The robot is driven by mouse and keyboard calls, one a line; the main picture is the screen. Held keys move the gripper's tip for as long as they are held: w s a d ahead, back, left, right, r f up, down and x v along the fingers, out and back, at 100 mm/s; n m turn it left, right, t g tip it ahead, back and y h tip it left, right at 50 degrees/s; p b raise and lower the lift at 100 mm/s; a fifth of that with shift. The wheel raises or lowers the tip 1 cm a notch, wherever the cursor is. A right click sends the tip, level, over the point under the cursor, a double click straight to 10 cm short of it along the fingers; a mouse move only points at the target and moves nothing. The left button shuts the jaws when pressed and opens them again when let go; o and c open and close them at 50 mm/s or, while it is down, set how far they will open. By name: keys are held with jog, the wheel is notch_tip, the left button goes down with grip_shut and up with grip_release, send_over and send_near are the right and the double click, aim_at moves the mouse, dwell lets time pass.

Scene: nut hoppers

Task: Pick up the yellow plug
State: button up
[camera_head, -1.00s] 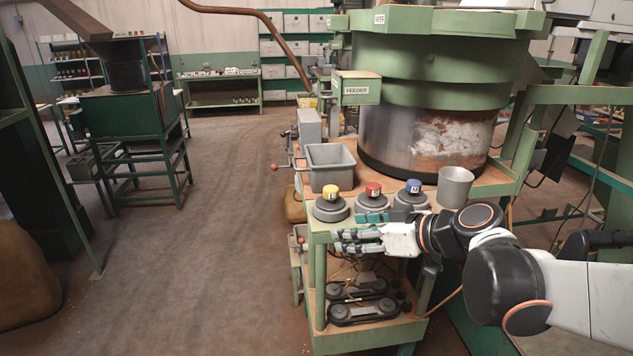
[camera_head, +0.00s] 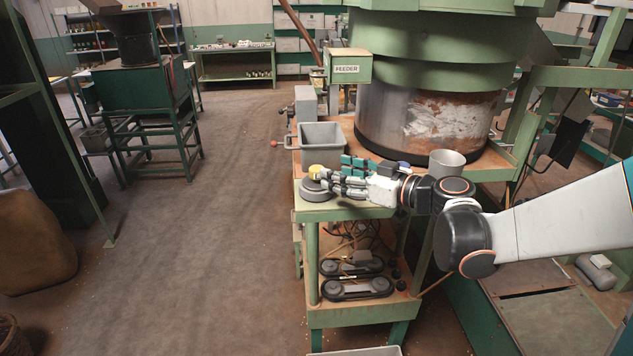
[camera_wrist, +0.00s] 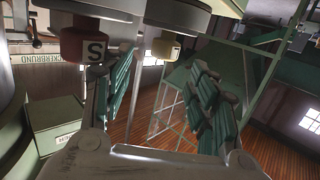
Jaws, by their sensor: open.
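The yellow plug (camera_head: 316,171) stands on its round grey base (camera_head: 316,192) at the front left corner of the green-framed bench. In the wrist view the yellow plug (camera_wrist: 166,46) shows between and beyond the finger pads. My gripper (camera_head: 332,184) is open, with its fingertips just right of the yellow plug in the head view. I see no grip on it, and whether a finger touches it is unclear. The red plug (camera_wrist: 86,46), marked S, is close to the left finger in the wrist view. My gripper hides it in the head view.
The blue plug (camera_head: 404,164) is partly hidden behind my gripper. A metal cup (camera_head: 446,163) stands to its right. A grey bin (camera_head: 321,143) stands behind the yellow plug, and the large feeder drum (camera_head: 425,125) behind my arm. Open floor lies left of the bench.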

aim_at(317, 168)
jog(key=x, duration=0.7)
jog(key=shift+s+a+f, duration=0.1)
jog(key=shift+a+f, duration=0.1)
grip_shut()
